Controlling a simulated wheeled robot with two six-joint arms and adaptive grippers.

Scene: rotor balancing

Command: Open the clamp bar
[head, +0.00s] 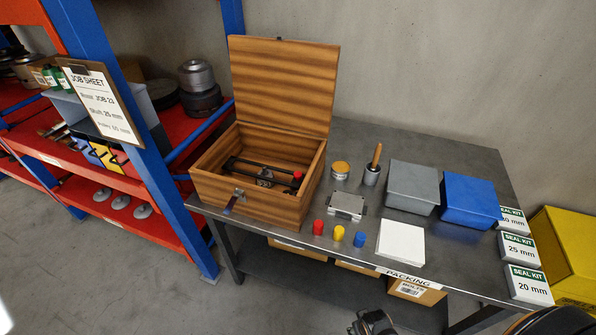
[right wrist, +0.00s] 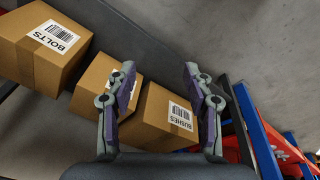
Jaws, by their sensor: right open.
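An open wooden box (head: 247,203) stands on the left part of the grey table, its lid (head: 284,85) raised upright at the back. Inside it are dark parallel bars (head: 262,167) with a red knob (head: 298,176) at the right end. They look like the clamp bar, lying across the box; the small dark metal part between them is hard to make out. My right gripper (right wrist: 159,72) is open and empty in the right wrist view, in front of cardboard boxes below the tabletop. It shows partly at the head view's bottom edge (head: 372,322), well away from the box. My left gripper is out of view.
On the table are a small metal block (head: 347,204), red (head: 318,227), yellow (head: 339,233) and blue (head: 359,239) caps, a white pad (head: 401,243), and grey (head: 412,187) and blue (head: 468,200) bins. A red shelf rack (head: 110,185) stands left.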

